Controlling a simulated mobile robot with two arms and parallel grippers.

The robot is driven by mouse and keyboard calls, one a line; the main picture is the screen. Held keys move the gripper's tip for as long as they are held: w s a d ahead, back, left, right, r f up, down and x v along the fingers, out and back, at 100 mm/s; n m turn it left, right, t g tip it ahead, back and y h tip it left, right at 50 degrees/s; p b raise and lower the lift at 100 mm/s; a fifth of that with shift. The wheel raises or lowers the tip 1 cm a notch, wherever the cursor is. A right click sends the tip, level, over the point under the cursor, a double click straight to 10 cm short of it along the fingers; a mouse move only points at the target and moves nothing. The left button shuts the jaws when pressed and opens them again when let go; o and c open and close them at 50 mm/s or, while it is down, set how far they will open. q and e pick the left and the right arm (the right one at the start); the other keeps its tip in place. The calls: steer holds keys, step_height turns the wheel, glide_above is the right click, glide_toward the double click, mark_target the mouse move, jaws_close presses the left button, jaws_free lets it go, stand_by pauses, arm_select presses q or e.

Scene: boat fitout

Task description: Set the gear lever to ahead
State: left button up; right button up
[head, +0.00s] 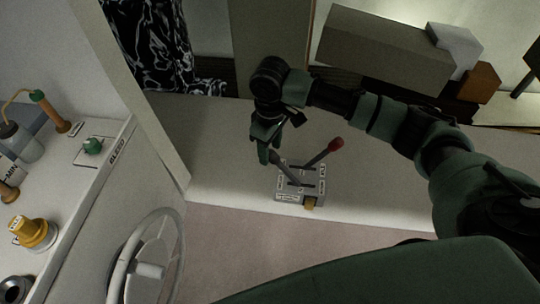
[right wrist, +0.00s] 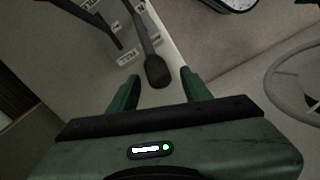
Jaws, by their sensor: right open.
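A small grey control box (head: 300,198) with white labels stands on the pale ledge. It carries a red-knobbed lever (head: 335,145) leaning right and a dark-knobbed lever (head: 284,170) leaning left. I cannot read which lever is the gear lever. My right gripper (head: 266,150) is at the dark knob, at the box's upper left. In the right wrist view my right gripper (right wrist: 160,90) is open, and the dark knob (right wrist: 157,72) shows between its fingertips, not clamped. My left gripper is out of view.
A white wheel (head: 148,272) stands at lower left. A grey-brown long box (head: 385,50) lies behind my right arm. The ledge left of the control box is clear.

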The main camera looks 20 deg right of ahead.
steer(key=shift+a+r+b, duration=0.1)
steer(key=shift+r+b, duration=0.2)
steer(key=shift+r, duration=1.85)
